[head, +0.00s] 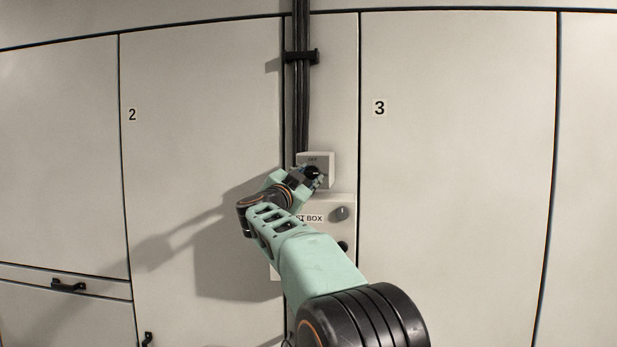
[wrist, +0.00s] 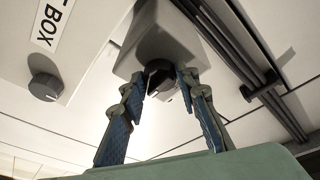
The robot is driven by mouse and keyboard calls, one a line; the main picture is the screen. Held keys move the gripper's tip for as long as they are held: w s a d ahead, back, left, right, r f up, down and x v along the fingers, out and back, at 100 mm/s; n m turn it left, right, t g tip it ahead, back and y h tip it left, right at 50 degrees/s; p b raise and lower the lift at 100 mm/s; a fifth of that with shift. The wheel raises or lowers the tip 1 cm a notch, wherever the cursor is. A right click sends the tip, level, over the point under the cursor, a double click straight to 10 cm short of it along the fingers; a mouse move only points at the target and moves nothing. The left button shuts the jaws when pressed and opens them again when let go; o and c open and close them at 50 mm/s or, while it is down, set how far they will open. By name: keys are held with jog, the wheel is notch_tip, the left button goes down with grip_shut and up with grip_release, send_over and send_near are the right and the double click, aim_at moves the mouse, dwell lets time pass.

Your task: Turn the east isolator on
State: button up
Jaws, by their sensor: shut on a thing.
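A small grey isolator box (head: 322,160) is mounted on the wall panel below a run of black cables. Its label is too small to read, so I cannot tell whether it says east. It also shows in the wrist view (wrist: 137,55), with a black rotary knob (wrist: 160,74) on its face. My gripper (head: 309,177) is at the front of this box, and its two blue-padded fingers (wrist: 161,86) are shut on the knob from both sides. The fingers partly hide the knob, and I cannot tell its on or off position.
A larger white box (head: 338,200), labelled "...ST BOX", is just below, with a grey knob (head: 342,213) that also shows in the wrist view (wrist: 46,87). Black cables (head: 301,105) run above through a clamp (head: 302,56). Panels 2 (head: 200,110) and 3 (head: 460,160) are flat and clear.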

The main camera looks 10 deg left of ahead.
jog(key=o, duration=1.1)
jog(key=shift+r, duration=0.2)
jog(key=shift+f, duration=0.1)
jog(key=v, duration=1.2)
jog(key=shift+d, duration=0.1)
